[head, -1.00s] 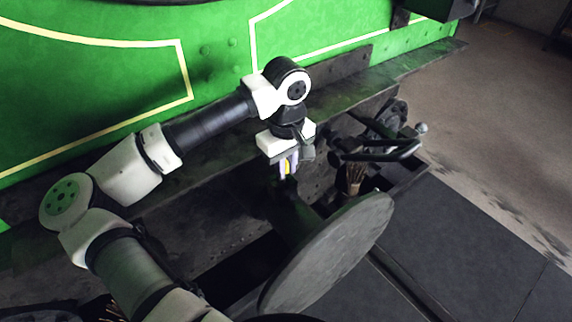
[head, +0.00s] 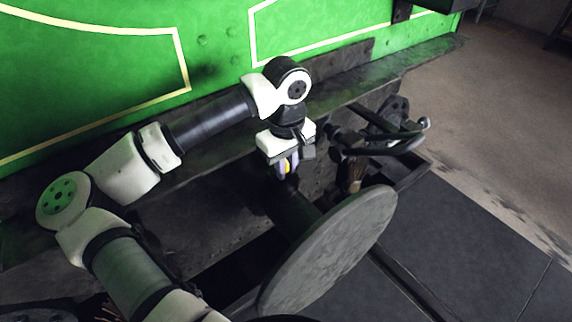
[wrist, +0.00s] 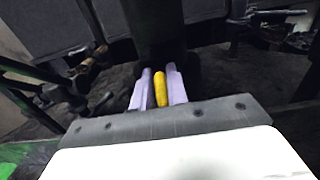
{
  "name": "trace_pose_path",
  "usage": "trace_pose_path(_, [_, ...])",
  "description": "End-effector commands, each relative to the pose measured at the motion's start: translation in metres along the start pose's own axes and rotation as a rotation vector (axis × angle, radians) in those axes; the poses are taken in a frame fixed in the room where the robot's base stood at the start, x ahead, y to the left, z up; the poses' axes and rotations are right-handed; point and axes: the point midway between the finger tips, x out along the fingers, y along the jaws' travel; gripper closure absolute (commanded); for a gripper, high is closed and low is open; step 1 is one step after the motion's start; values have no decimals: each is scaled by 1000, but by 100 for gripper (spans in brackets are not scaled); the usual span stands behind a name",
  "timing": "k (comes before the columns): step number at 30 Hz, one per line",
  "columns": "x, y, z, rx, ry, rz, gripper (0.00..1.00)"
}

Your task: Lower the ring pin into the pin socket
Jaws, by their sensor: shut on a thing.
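My gripper (head: 287,166) points down beside the dark buffer shank, behind the large round buffer plate. It is shut on the ring pin, and a yellow part (head: 288,168) of the pin shows between the fingers. In the wrist view the yellow ring pin (wrist: 161,90) stands between the two pale fingers of my gripper (wrist: 159,88). The pin's lower end is hidden or too dark to make out. I cannot pick out the pin socket in either view.
The round grey buffer plate (head: 335,250) stands in front of my gripper. Black coupling bars (head: 385,142) and a brush-like bundle (head: 356,174) are to its right. The green tram side (head: 90,85) with a dark ledge rises behind my arm. Open floor (head: 500,130) lies at the right.

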Motion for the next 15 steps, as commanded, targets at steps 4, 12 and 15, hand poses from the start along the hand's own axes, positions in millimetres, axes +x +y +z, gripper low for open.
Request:
trace_pose_path(4, [-1,0,0,0,0,0,100])
trace_pose_path(12, [0,0,0,0,0,0,59])
trace_pose_path(15, [0,0,0,0,0,0,59])
